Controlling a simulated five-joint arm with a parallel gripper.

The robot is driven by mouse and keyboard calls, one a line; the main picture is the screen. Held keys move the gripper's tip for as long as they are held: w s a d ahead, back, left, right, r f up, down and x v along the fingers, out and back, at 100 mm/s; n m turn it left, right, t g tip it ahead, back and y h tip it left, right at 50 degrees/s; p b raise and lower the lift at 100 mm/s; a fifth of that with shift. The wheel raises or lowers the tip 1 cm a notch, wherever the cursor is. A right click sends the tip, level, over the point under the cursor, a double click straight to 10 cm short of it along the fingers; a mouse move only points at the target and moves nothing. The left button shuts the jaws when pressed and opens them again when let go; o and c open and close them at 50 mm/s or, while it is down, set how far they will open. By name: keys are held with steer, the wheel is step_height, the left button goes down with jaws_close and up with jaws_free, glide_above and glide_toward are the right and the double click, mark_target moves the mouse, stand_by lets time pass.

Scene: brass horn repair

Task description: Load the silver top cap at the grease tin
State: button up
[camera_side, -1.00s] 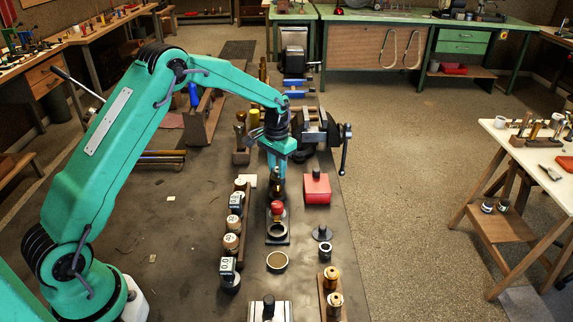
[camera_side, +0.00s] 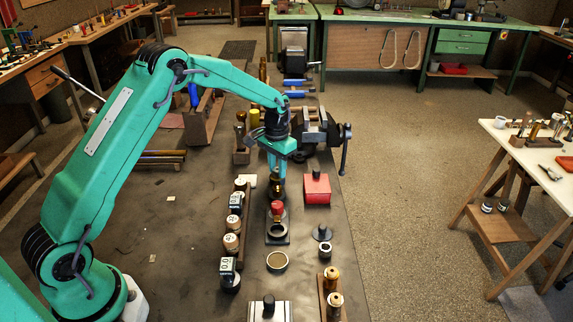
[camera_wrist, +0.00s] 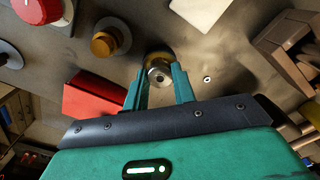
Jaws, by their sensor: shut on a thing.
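My gripper (camera_wrist: 160,82) is shut on a small round part with a silver top (camera_wrist: 160,73) and a brass-coloured edge, which looks like the silver top cap. In the side view, my gripper (camera_side: 276,188) points down behind a red-topped piece, and the part in its jaws is small and partly hidden by the fingers. An open round tin (camera_side: 277,269) with a pale rim, which looks like the grease tin, stands on the bench nearer the camera, well apart from my gripper. I cannot make out the tin in the wrist view.
A red box (camera_side: 317,192) with a dark knob stands right of my gripper. The red-topped piece (camera_side: 277,208) and a dark ring stand (camera_side: 278,239) lie between gripper and tin. Several dials line a rack on the left. A vise (camera_side: 325,128) is behind.

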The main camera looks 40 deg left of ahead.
mark_target(277, 171)
steer(key=shift+r, duration=3.45)
steer(key=shift+s+d+r, duration=0.25)
steer(key=shift+s+r, duration=0.1)
steer(key=shift+r, duration=0.05)
steer(key=s+d+r, duration=0.3)
steer(key=s+r, duration=0.1)
steer(key=s, duration=0.3)
steer(key=s+d+r, duration=0.3)
steer(key=s+r, duration=0.1)
steer(key=s, duration=0.3)
steer(key=shift+s+r, duration=0.15)
steer(key=shift+r, duration=0.25)
